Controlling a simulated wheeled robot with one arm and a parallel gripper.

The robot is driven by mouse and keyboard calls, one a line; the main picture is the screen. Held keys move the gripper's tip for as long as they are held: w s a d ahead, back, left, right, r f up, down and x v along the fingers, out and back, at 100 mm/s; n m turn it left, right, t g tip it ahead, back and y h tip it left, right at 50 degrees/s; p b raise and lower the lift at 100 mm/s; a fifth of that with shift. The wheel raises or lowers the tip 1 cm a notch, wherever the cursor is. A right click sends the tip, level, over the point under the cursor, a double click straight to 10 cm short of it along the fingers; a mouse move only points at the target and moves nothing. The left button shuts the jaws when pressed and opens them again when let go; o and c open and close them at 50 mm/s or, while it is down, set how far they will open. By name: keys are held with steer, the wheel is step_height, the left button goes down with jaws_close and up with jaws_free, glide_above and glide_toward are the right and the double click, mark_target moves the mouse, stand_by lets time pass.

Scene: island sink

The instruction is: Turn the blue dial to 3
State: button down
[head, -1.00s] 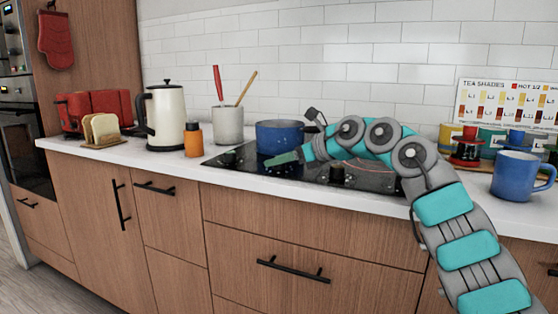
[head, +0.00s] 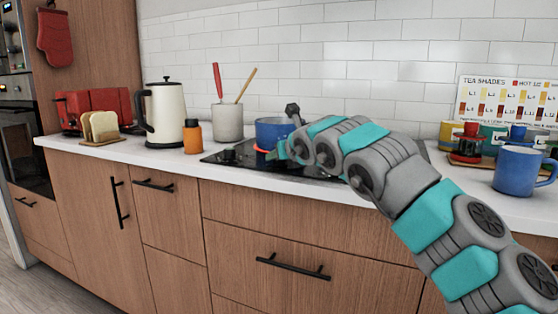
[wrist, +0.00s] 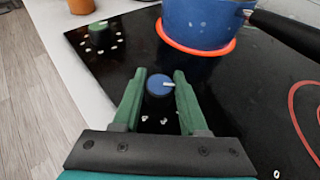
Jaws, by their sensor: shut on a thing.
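The blue dial (wrist: 159,84) stands on the black cooktop, with a white mark on its top pointing to the right in the wrist view. My gripper (wrist: 160,76) is shut on it, one green finger on each side. White dots show on the glass near the dial, partly hidden by the fingers; I cannot read a setting from them. In the head view my gripper (head: 277,151) is small at the cooktop in front of the blue pot (head: 273,131), and the blue dial cannot be made out there.
The blue pot (wrist: 200,22) sits on a glowing orange ring, close beyond the dial. Its dark handle reaches right. A green dial (wrist: 98,27) is at the upper left of the cooktop. An orange bottle (head: 193,137) and kettle (head: 165,115) stand left; a blue mug (head: 517,172) stands right.

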steer(key=m+h+b, duration=0.1)
steer(key=m+h, duration=0.1)
steer(key=h, duration=0.1)
steer(key=m+t+h+b, duration=0.1)
steer(key=m+h, duration=0.2)
steer(key=shift+t+b, duration=0.3)
steer(key=m+h, duration=0.3)
steer(key=shift+r+p, duration=0.15)
steer(key=shift+p, duration=0.15)
steer(key=shift+d+m+g+h+p, duration=0.1)
steer(key=shift+m+g+h+p, duration=0.6)
steer(key=shift+m+h+p, duration=0.35)
steer(key=shift+m+h, duration=0.25)
steer(key=shift+h, duration=0.2)
steer(key=shift+d+m+g+h+p, duration=0.1)
steer(key=shift+m+g+h+p, duration=0.3)
steer(key=shift+m+h+p, duration=0.25)
steer(key=shift+d+r+m+g+h, duration=0.25)
steer(key=shift+m+g+h, duration=0.05)
steer(key=shift+m+h, duration=0.15)
steer(key=shift+s+d+r+m+g+h, duration=0.1)
steer(key=shift+d+r+m+g+h, duration=0.1)
steer(key=shift+r+m+g+h, duration=0.35)
steer(key=shift+s+d+r+m, duration=0.1)
steer(key=shift+s+m, duration=0.05)
steer(key=shift+m, duration=0.1)
steer(key=shift+c, duration=2.2)
jaws_free()
steer(key=shift+a+f, duration=0.2)
steer(key=shift+a, duration=0.15)
